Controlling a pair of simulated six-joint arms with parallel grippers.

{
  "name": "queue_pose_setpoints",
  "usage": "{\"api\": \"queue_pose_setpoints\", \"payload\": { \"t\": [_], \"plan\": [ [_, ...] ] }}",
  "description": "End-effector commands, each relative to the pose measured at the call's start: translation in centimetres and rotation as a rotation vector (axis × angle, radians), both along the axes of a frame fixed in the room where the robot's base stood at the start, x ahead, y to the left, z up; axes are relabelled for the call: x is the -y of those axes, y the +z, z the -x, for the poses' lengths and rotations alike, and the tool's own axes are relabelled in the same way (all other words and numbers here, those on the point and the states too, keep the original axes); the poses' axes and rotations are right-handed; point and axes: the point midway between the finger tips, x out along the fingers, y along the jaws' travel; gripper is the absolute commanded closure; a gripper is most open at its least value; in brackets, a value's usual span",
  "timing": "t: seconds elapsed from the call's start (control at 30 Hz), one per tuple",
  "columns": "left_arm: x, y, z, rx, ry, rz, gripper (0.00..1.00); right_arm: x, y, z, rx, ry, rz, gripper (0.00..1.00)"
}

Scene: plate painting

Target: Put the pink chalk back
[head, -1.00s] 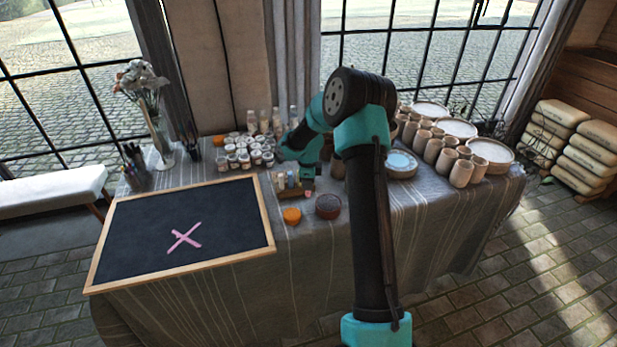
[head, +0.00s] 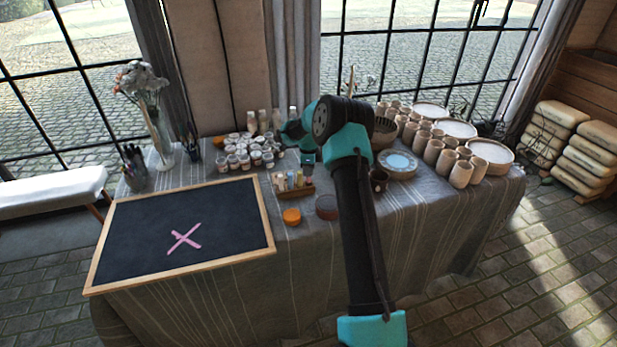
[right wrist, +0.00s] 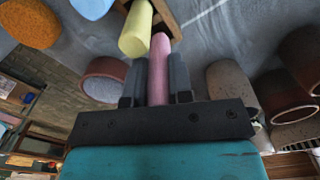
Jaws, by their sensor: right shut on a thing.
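My right gripper (head: 308,162) is over the table, just behind the wooden chalk holder (head: 296,193). In the right wrist view it is shut on the pink chalk (right wrist: 160,82), which points out beyond the fingers. The chalk's tip shows close to a yellow chalk (right wrist: 136,30) and a wooden edge of the holder (right wrist: 167,16); whether they touch is unclear. Several light-coloured chalks (head: 290,181) stand in the holder. The blackboard (head: 140,220) lies at the left with a pink cross (head: 185,238) drawn on it. My left gripper is not in view.
An orange round sponge (head: 292,216) and a reddish-brown bowl (head: 327,207) lie in front of the holder. Several paint jars (head: 240,158) stand to its left. A dark cup (head: 378,181), a plate (head: 397,172) and several clay cups (head: 446,162) are at the right.

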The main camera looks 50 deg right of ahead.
Motion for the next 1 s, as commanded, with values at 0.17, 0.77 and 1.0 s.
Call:
{"api": "queue_pose_setpoints", "payload": {
  "t": [0.17, 0.77, 1.0],
  "plan": [
    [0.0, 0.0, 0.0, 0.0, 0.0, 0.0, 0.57, 0.0, -1.4, 0.1, -0.003, 0.0, -0.002, 1.0],
    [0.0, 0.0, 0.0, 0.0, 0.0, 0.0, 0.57, 0.0, -3.8, 0.0, 0.0, 0.0, 0.0, 1.0],
    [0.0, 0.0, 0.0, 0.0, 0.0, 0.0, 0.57, 0.0, -3.8, 0.0, 0.0, 0.0, 0.0, 0.58]
  ]
}}
